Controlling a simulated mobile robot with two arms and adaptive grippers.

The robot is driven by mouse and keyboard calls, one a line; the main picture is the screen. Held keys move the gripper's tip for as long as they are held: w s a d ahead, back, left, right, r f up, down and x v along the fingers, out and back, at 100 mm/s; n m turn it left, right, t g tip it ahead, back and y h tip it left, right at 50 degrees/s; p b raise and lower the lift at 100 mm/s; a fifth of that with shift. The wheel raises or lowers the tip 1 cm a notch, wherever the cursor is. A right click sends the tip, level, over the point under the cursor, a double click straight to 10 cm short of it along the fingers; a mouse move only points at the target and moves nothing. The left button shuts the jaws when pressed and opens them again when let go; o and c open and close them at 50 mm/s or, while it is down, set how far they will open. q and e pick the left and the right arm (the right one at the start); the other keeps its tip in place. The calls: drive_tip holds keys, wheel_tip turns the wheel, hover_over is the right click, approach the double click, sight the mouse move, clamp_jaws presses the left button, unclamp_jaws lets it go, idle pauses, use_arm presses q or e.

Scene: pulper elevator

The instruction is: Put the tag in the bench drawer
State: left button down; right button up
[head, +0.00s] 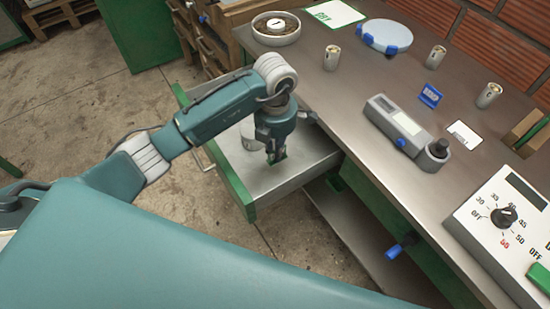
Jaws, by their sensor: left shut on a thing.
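The bench drawer (293,174) is pulled open from the bench (345,110), with a green front and a grey metal floor. My left gripper (274,156) points down inside the drawer's outline. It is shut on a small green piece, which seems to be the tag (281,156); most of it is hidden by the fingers. I cannot tell whether the tag touches the drawer floor. A whitish round object (248,139) sits in the drawer behind the gripper, partly hidden. My right gripper is not in view.
On the bench stand a bowl (276,36), several small cups (332,57), a round blue-edged dish (387,36), a grey meter (405,128) and a dial panel (510,220). A blue-handled part (400,247) sticks out below the bench edge. Concrete floor (75,90) is clear at left.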

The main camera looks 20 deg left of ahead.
use_arm(q)
wheel_tip(320, 180, down, 4)
drive_tip(key=shift+f, duration=0.2)
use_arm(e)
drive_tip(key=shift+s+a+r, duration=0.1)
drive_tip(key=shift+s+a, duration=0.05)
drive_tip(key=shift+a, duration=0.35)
use_arm(q)
drive_tip(key=shift+f, duration=0.1)
drive_tip(key=c, duration=2.3)
unclamp_jaws()
drive_tip(key=shift+f, duration=0.1)
drive_tip(key=o, duration=0.4)
drive_tip(key=shift+o, duration=0.2)
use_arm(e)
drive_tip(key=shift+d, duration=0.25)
